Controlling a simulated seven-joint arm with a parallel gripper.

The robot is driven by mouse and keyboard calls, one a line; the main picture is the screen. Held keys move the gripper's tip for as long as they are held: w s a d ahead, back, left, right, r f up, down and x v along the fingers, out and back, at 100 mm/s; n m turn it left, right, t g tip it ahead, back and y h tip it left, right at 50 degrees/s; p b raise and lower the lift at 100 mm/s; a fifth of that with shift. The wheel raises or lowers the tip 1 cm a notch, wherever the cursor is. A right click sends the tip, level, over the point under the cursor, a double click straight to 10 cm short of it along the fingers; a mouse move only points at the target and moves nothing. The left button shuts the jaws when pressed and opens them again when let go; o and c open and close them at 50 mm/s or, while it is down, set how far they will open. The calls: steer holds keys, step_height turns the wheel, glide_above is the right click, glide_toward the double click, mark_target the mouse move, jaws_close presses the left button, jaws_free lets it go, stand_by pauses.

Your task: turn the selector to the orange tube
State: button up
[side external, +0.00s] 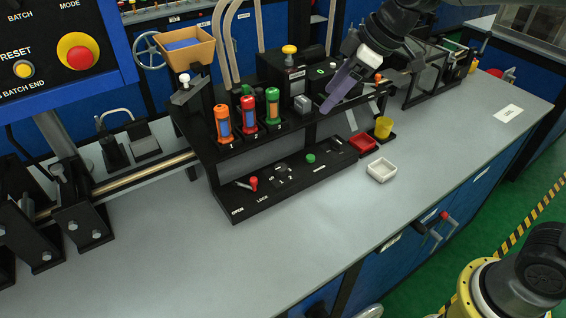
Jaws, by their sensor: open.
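The orange tube (222,124) stands upright in a black rack at the left of a row, above a mark that reads 1. The red tube (248,115) is beside it over 2, and the green tube (272,106) is over 3. A small dark area with white marks, which looks like the selector (283,174), is on the low front panel; its pointing direction is too small to tell. My gripper (328,106), with purple fingers, is open above the right part of the rack, to the right of the green tube and apart from the selector. The gap between its fingers is hard to see.
A red lever (253,183) and green button (311,158) flank the marked area. A tan hopper (185,47) stands behind the tubes. A red tray (362,143), white tray (381,170) and yellow cup (383,127) are at right. The front bench (250,265) is clear.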

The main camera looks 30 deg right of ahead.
steer(key=g, duration=0.2)
glide_above(281, 167)
steer(key=s+d, duration=0.4)
step_height(281, 167, down, 7)
steer(key=x, duration=1.4)
steer(key=shift+f, duration=0.15)
jaws_close()
